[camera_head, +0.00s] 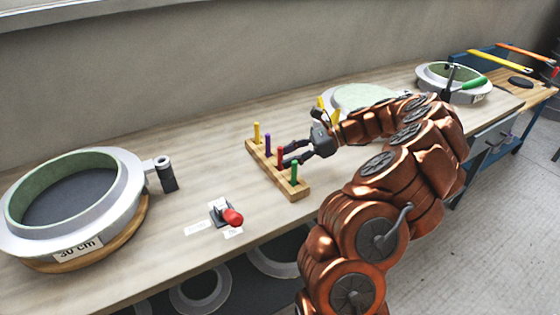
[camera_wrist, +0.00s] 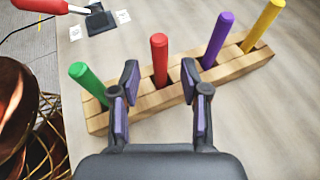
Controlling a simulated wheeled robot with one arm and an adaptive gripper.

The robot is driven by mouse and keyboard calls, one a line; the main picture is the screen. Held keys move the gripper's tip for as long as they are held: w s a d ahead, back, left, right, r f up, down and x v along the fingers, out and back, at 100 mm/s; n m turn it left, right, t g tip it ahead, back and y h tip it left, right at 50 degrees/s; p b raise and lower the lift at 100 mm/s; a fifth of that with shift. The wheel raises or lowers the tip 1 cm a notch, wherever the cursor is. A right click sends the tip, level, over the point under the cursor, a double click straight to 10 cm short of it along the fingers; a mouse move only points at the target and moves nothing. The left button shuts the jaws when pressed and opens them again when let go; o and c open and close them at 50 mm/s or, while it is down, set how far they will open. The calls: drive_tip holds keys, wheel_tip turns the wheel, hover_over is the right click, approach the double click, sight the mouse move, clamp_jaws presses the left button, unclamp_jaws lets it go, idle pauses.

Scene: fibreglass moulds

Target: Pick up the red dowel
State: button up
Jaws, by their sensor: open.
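The red dowel (camera_head: 280,155) stands upright in a wooden rack (camera_head: 301,191) on the bench, between the purple dowel (camera_head: 267,145) and the green dowel (camera_head: 294,172). In the wrist view the red dowel (camera_wrist: 159,58) rises from the rack (camera_wrist: 97,122) just beyond my gripper. My gripper (camera_head: 287,155) is open, its fingers pointing at the red dowel. In the wrist view the gripper (camera_wrist: 159,80) has one finger to the left of the red dowel and one to the right. I cannot tell whether either finger touches it.
A round mould (camera_head: 115,214) sits at left.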

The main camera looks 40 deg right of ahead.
sight(280, 162)
drive_tip(key=shift+x, duration=1.4)
clamp_jaws()
